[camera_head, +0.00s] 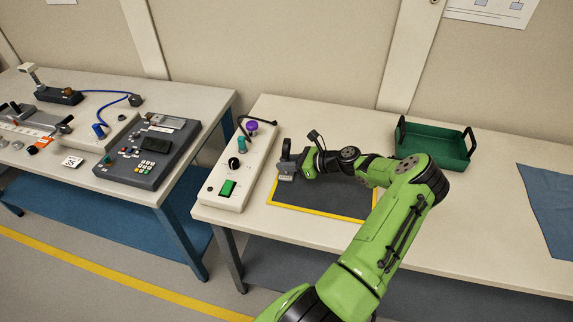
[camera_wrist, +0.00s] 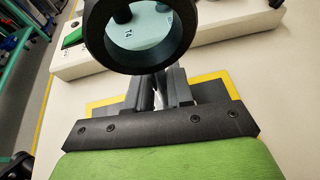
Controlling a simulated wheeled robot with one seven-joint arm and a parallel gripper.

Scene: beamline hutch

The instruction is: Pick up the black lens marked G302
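A black ring-shaped lens (camera_wrist: 97,38) with pale blue glass fills the top middle of the wrist view, its upper edge cut off. The mark G302 is not readable; small dark characters show within the glass. My gripper (camera_wrist: 160,80) has its two grey fingers close together just below the ring and appears closed on the lens's lower part, which the fingers mostly hide. In the head view, my gripper (camera_head: 287,170) is at the left side of the yellow-edged dark mat (camera_head: 330,200), with a dark shape at its tip.
A white control strip (camera_head: 222,190) with knobs and a green switch stands just left of my gripper. A green tray (camera_head: 435,145) is at the back right. A blue cloth (camera_head: 550,205) lies at far right. Another bench (camera_head: 185,100) with a dark keypad box (camera_head: 148,150) stands left.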

